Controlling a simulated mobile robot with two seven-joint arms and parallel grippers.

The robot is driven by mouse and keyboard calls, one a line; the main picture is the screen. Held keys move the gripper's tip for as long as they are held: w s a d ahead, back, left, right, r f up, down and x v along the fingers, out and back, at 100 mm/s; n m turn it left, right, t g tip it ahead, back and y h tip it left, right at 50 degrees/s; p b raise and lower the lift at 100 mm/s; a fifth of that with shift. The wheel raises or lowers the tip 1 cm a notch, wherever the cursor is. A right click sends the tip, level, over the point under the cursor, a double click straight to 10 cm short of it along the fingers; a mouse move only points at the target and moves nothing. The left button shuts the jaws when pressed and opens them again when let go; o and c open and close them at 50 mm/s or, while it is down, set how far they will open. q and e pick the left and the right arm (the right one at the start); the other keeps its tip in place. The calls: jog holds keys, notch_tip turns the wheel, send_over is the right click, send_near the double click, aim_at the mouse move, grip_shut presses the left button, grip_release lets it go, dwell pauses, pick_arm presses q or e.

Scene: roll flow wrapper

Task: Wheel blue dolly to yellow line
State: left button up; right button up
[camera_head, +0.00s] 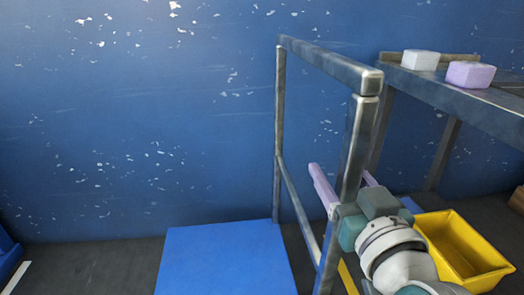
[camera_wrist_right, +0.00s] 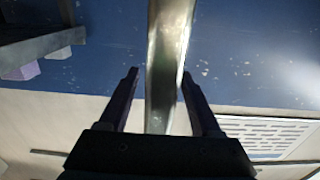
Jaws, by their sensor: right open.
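The blue dolly has a flat blue deck (camera_head: 225,258) on the dark floor and a grey metal push frame (camera_head: 325,62) standing at its right side. My right gripper (camera_head: 340,173) is open at the frame's near upright post, with one purple finger on each side in the picture. In the right wrist view, the metal post (camera_wrist_right: 166,50) runs between the two open fingers; whether they touch it is unclear. A short yellow strip (camera_head: 347,277), perhaps the yellow line, shows on the floor beside the post, mostly hidden. My left gripper is out of view.
A grey metal table (camera_head: 455,96) at the right bears a white block (camera_head: 421,60) and a lilac block (camera_head: 470,74). A yellow bin (camera_head: 462,250) stands below it. A scuffed blue wall (camera_head: 130,120) closes the back.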

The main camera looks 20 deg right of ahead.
grip_shut()
dwell(0.4)
dwell(0.9)
